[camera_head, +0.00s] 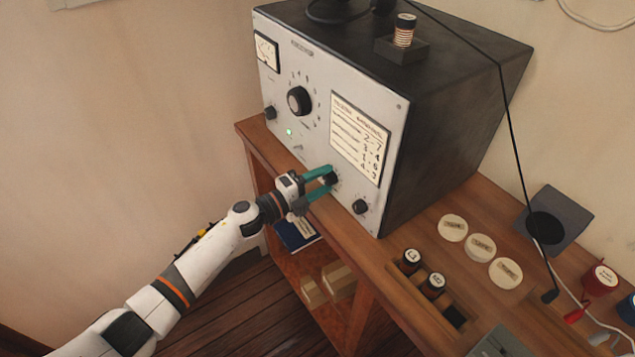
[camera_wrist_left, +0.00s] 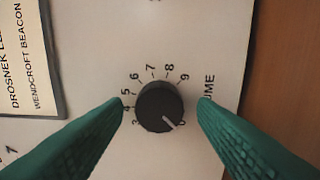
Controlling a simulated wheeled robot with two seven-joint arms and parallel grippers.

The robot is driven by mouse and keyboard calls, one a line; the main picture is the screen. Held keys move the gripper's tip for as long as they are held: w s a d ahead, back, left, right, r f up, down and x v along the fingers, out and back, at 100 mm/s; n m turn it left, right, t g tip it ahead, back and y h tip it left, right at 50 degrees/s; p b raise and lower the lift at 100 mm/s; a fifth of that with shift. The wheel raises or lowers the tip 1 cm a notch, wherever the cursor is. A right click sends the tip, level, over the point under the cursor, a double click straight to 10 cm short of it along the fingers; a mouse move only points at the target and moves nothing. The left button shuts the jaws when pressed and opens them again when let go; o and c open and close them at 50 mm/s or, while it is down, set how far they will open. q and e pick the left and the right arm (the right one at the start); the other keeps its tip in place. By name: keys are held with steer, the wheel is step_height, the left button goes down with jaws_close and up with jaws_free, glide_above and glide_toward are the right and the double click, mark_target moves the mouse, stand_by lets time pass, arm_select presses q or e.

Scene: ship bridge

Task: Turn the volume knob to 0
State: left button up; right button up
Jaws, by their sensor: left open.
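The volume knob (camera_wrist_left: 160,106) is black and round with a white pointer line, on the radio's pale front panel. In the left wrist view its line points to the lower right, close to a mark that looks like 0. Printed numbers ring it, and part of its label, "UME", shows beside it. My left gripper (camera_wrist_left: 160,104) is open, its green fingers on either side of the knob with small gaps. In the head view my left gripper (camera_head: 322,184) is at the lower middle of the panel, around the knob (camera_head: 329,178). My right gripper is not in view.
The radio (camera_head: 450,100) stands on a wooden bench (camera_head: 390,265). A small knob (camera_head: 361,206) is right of the gripper, a large dial (camera_head: 299,100) is up left, and a green light (camera_head: 289,132) glows. Round labelled discs (camera_head: 481,247) and coils (camera_head: 411,260) lie on the right.

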arm_select(q)
steer(key=b+v, duration=0.3)
steer(key=v, duration=0.9)
steer(key=a+f+n+t+y, duration=0.1)
steer(key=a+f+n+y, duration=0.4)
steer(key=f, duration=0.5)
steer(key=a+f+n+t+y, duration=0.25)
steer(key=f+n, duration=0.35)
steer(key=f, duration=0.3)
steer(key=s+a+f+n+g+y, duration=0.25)
steer(key=s+f, duration=0.25)
steer(key=f, duration=0.3)
steer(key=s+a+f+n+g+y, duration=0.1)
steer(key=s+a+f+n+y, duration=0.1)
steer(key=s+a+f+n, duration=0.45)
steer(key=s+d+f+n+g+y, duration=0.15)
steer(key=s+f+g, duration=0.25)
steer(key=s+f, duration=0.9)
steer(key=s+f+n+g, duration=0.2)
steer(key=s+f, duration=0.1)
steer(key=s, duration=0.8)
steer(key=s+d+f+n+g+y, duration=0.1)
steer(key=s+f+n+g, duration=0.1)
steer(key=s, duration=0.9)
steer(key=shift+s+d+f+n+g+b, duration=0.2)
steer(key=shift+s+f+n+g+b, duration=0.15)
steer(key=shift+f+g, duration=0.45)
